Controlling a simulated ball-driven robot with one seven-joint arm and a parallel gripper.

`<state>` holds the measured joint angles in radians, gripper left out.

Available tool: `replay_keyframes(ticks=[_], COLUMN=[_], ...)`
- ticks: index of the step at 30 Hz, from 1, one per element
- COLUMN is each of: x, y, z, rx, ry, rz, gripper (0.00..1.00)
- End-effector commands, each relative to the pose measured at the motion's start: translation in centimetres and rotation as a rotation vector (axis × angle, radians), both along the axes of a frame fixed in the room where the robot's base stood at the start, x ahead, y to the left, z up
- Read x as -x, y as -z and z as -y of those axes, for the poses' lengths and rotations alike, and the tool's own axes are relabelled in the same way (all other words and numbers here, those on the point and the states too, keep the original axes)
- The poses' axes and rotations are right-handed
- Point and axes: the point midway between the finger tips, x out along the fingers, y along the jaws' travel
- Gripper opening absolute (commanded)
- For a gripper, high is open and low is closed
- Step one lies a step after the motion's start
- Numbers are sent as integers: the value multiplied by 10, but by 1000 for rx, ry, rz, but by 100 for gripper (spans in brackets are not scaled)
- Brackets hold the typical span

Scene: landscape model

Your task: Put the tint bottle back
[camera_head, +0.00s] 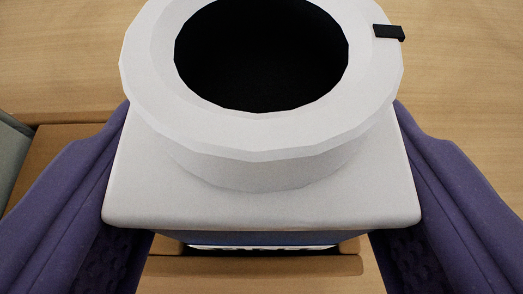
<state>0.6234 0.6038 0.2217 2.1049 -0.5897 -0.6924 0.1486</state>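The tint bottle (262,208) fills the middle of the head camera view. It has a white square shoulder and a wide round white neck with a dark round top or opening. A small black tab sticks out at the right of the rim. A strip of blue and white shows below the shoulder; the rest of the body is hidden. My gripper (262,150) has a purple finger on each side of the bottle, and both appear to press against its sides. I cannot see the base of the bottle or whether it touches anything below.
A light wooden surface (455,85) lies behind and around the bottle. A darker brown wooden piece (65,150) is at the left, and a wooden bar (255,267) runs below the bottle. A grey-green edge (12,150) shows at the far left.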

Motion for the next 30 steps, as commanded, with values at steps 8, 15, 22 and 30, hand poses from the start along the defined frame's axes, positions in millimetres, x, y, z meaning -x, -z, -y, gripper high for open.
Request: replay_keyframes(ticks=[8,15,22,30], x=[0,0,0,12], y=[2,4,4,-3], z=[0,0,0,1], rx=[0,0,0,1], ry=[0,0,0,1], rz=[1,1,1,-3], gripper=[51,76,96,96])
